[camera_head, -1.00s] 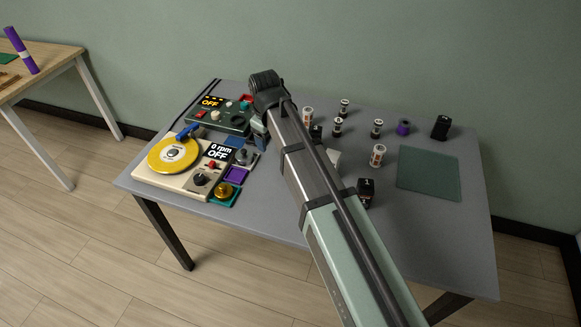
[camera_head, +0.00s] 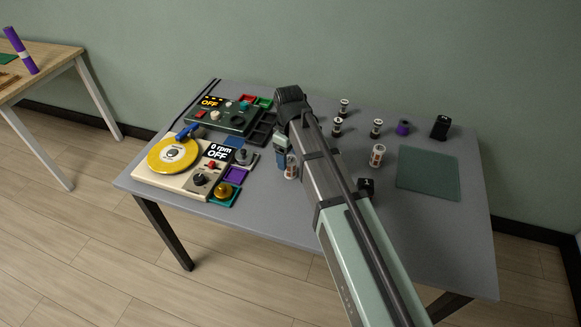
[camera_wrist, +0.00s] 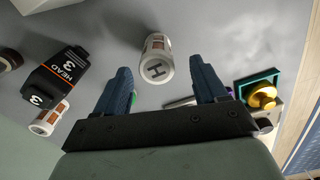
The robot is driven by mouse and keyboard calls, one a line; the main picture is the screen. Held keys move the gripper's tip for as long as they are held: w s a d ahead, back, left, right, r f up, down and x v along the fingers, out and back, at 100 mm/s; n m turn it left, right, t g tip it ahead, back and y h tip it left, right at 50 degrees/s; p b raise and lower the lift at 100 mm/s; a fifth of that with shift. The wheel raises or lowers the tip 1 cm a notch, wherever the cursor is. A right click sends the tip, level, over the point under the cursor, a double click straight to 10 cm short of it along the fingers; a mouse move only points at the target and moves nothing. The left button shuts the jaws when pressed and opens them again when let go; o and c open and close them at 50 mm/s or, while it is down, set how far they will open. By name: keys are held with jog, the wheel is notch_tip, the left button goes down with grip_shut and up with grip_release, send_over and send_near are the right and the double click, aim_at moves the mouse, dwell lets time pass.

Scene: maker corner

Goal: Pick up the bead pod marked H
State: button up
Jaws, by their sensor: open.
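The bead pod marked H (camera_wrist: 155,68) is a white cylinder with brown panels, its lettered end facing my wrist camera. In the wrist view it lies ahead of and between the spread blue fingers of my gripper (camera_wrist: 162,78), with nothing gripped. In the head view a white and brown pod (camera_head: 291,168), apparently the same one, stands on the table right beside my gripper (camera_head: 283,157). The arm partly blocks that view. I cannot tell the exact gap between fingers and pod.
A black HEAD 3 block (camera_wrist: 65,72) and another pod (camera_wrist: 50,118) lie left in the wrist view. Several pods, including one nearer (camera_head: 377,155), stand right of my arm. A yellow turntable (camera_head: 173,154) is left; a green mat (camera_head: 428,174) lies right.

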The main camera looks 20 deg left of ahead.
aim_at(291, 167)
jog(key=shift+d+f, duration=0.15)
jog(key=shift+f, duration=1.3)
jog(key=shift+d+f, duration=0.15)
jog(key=shift+f, duration=1.25)
jog(key=shift+c, duration=0.4)
jog(key=c, duration=1.1)
